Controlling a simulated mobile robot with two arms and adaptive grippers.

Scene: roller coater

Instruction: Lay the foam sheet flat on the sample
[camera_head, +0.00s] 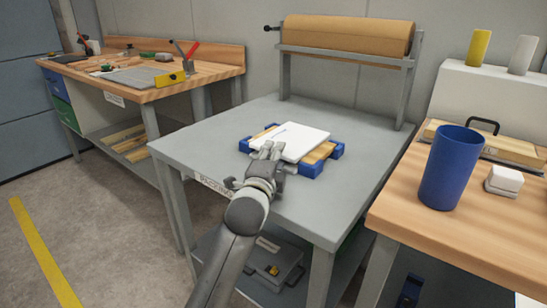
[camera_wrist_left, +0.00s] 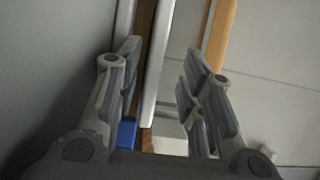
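The white foam sheet (camera_head: 302,141) lies on top of a wooden sample board (camera_head: 320,154), roughly level and turned a little against it. Blue corner blocks (camera_head: 311,166) hold the board on the grey table. My left gripper (camera_head: 268,152) is at the sheet's near left edge. In the left wrist view my left gripper (camera_wrist_left: 158,85) has its fingers apart, and the sheet's white edge (camera_wrist_left: 158,65) shows in the gap, apart from both fingers. The sheet hides most of the board. My right gripper is not in view.
The grey table (camera_head: 215,140) is clear around the fixture. A brown roll (camera_head: 345,34) on a frame stands at its back. On the right bench are a blue cup (camera_head: 451,168) and a white block (camera_head: 504,181). A tool bench (camera_head: 200,70) stands on the left.

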